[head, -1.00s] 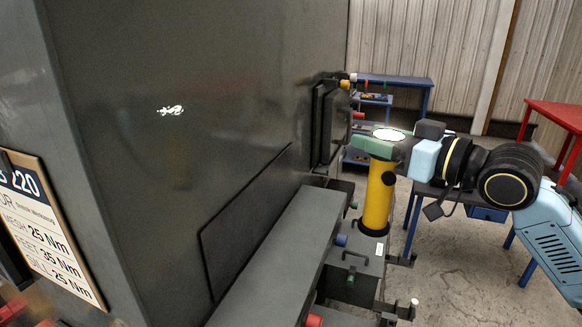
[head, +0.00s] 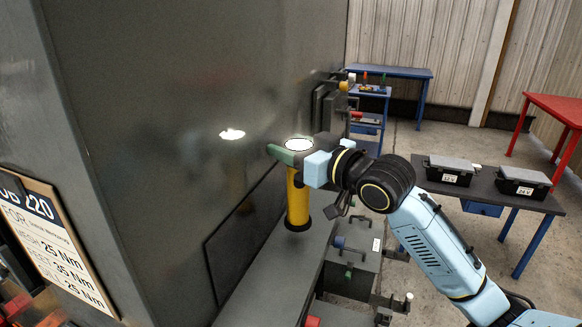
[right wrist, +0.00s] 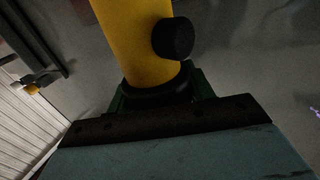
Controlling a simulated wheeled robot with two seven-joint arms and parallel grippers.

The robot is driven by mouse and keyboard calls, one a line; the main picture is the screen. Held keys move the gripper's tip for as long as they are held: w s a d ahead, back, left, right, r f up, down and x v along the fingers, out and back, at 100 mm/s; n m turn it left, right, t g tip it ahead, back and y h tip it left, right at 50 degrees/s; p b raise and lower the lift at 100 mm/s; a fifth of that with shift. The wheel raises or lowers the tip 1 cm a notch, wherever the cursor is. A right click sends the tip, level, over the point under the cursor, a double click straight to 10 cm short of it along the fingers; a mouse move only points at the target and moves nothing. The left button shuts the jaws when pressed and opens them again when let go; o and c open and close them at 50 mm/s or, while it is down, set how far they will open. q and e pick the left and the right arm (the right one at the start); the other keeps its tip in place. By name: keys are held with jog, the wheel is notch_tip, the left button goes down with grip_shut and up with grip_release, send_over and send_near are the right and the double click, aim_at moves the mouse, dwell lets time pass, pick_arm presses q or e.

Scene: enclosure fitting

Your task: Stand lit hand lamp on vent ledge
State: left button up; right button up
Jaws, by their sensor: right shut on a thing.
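In the right wrist view the yellow body (right wrist: 135,40) with a black knob (right wrist: 172,38) rises beyond the gripper. My left gripper is not in view.
The dark enclosure wall (head: 150,90) stands close left of the lamp, with a flat black panel (head: 238,245) on it. A grey box with a handle (head: 355,245) is right of the ledge. A table with two black cases (head: 450,172) stands farther right.

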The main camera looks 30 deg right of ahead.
aim_at(292, 172)
jog(key=shift+s+d+f, duration=0.1)
jog(key=shift+s+f, duration=0.05)
jog(key=shift+f, duration=0.55)
notch_tip(292, 172, down, 4)
jog(key=shift+r, duration=0.2)
jog(key=shift+w, duration=0.2)
jog(key=shift+f, duration=0.2)
jog(key=o, duration=1.6)
